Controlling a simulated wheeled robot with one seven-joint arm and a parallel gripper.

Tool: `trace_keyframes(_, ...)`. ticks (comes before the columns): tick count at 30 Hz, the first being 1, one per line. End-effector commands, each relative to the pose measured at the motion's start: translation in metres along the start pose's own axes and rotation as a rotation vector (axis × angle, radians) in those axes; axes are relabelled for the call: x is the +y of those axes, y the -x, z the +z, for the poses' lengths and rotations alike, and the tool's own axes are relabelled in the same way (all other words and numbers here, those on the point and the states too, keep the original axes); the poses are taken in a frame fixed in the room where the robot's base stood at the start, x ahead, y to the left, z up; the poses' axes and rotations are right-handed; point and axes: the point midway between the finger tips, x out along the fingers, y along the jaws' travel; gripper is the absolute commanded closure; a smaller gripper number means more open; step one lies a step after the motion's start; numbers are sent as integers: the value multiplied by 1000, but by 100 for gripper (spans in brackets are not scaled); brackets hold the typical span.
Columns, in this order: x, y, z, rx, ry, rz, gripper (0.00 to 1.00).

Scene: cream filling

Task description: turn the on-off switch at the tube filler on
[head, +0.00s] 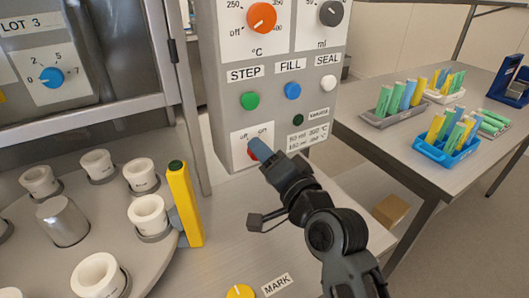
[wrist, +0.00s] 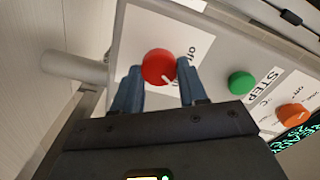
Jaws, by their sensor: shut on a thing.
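The on-off switch is a red round knob (wrist: 158,67) on the grey tube filler panel (wrist: 218,65). In the head view a little of the red knob (head: 252,155) shows below the "off" and "on" labels, mostly hidden by my gripper. My gripper (wrist: 160,88) is shut on the knob, with a blue finger on each side of it in the wrist view. The knob's white mark points to the lower right in that view, away from the "off" label at its upper right. The "on" label is not readable there. My gripper (head: 260,150) reaches the panel from the lower right in the head view.
Green (head: 249,101), blue (head: 292,91) and white (head: 328,83) buttons sit above the switch, with an orange dial (head: 261,17) higher. A yellow post (head: 184,204) and a turntable with white cups (head: 148,213) stand left. A side table (head: 475,150) with tube trays is right.

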Motion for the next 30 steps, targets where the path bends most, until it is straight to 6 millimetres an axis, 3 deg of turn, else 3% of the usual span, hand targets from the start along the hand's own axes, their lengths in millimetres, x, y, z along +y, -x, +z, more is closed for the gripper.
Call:
trace_keyframes(10,1,0,0,1,-3,1,88)
trace_keyframes(11,1,0,0,1,-3,1,55)
trace_keyframes(18,1,0,0,1,-2,1,34)
trace_keyframes(26,1,2,0,0,-2,1,34)
trace_keyframes(30,2,16,1,1,-3,1,34)
